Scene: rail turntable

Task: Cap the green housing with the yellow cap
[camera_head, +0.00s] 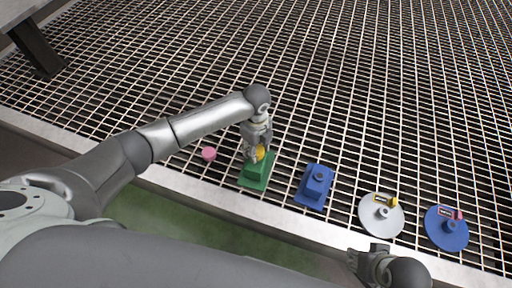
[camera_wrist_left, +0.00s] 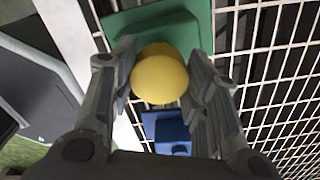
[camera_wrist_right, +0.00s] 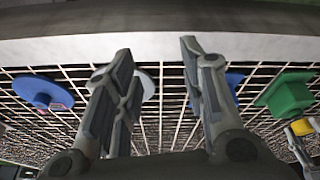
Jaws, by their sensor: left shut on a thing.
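The green housing (camera_head: 254,178) is a block on a flat base on the grating near the front edge. The rounded yellow cap (camera_head: 260,153) is between the fingers of my left gripper (camera_head: 258,148), over the housing's far side. In the left wrist view the cap (camera_wrist_left: 160,78) is gripped from both sides, with the green housing (camera_wrist_left: 198,22) behind it. I cannot tell whether cap and housing touch. My right gripper (camera_wrist_right: 152,62) is open and empty over the front edge, away from the housing. It shows partly in the head view (camera_head: 368,252).
A pink disc-like piece (camera_head: 209,154) lies left of the green housing. To its right are a blue housing (camera_head: 316,184), a white disc (camera_head: 372,222) with a yellow-marked post and a blue disc (camera_head: 446,237) with a pink-marked post. The grating (camera_head: 400,110) behind is clear.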

